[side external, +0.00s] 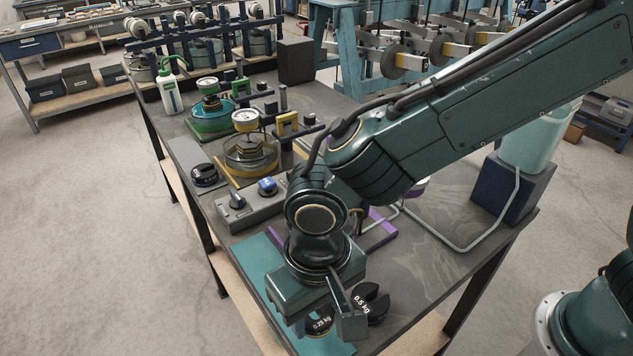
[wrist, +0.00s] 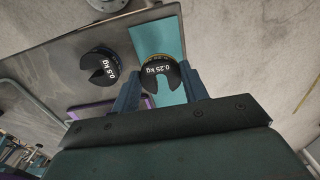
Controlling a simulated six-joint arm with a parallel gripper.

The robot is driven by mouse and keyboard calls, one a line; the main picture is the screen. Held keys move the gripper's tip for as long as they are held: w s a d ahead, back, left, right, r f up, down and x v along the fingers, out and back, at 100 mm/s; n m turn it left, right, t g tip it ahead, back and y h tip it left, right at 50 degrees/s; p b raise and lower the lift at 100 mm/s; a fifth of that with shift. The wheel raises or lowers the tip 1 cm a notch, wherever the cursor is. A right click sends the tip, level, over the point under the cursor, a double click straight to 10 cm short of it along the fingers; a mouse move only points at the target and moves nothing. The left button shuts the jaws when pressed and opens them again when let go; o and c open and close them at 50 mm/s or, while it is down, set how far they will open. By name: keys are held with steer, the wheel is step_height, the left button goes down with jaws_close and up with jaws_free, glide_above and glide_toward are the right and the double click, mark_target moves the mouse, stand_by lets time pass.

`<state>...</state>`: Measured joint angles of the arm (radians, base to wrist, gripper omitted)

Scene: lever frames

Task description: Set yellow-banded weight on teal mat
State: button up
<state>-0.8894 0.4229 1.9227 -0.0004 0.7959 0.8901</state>
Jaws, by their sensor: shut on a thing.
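The yellow-banded weight, a dark slotted disc marked 0.25 kg, sits between my gripper's fingers (wrist: 160,73) in the wrist view (wrist: 158,72). My gripper (side external: 326,318) is shut on it. In the side view the weight (side external: 319,323) is partly hidden by the fingers. The teal mat (side external: 258,257) lies at the table's near end, under my gripper. It also shows behind the weight in the wrist view (wrist: 158,38). The weight is over the mat; I cannot tell whether it touches it.
A dark 0.5 kg weight (side external: 371,304) stands on the table beside the mat. A grey control box (side external: 250,208) with knobs and a purple frame (side external: 378,232) are behind. Gauge stands (side external: 246,150) and a black weight (side external: 204,175) are farther back. The mat lies near the table edge.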

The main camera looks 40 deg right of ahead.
mark_target(317, 326)
steer(key=shift+f, duration=0.1)
steer(key=shift+f, duration=2.05)
steer(key=o, duration=1.2)
steer(key=shift+f, duration=0.15)
steer(key=shift+c, duration=0.2)
step_height(317, 326, up, 12)
steer(key=shift+r, duration=0.2)
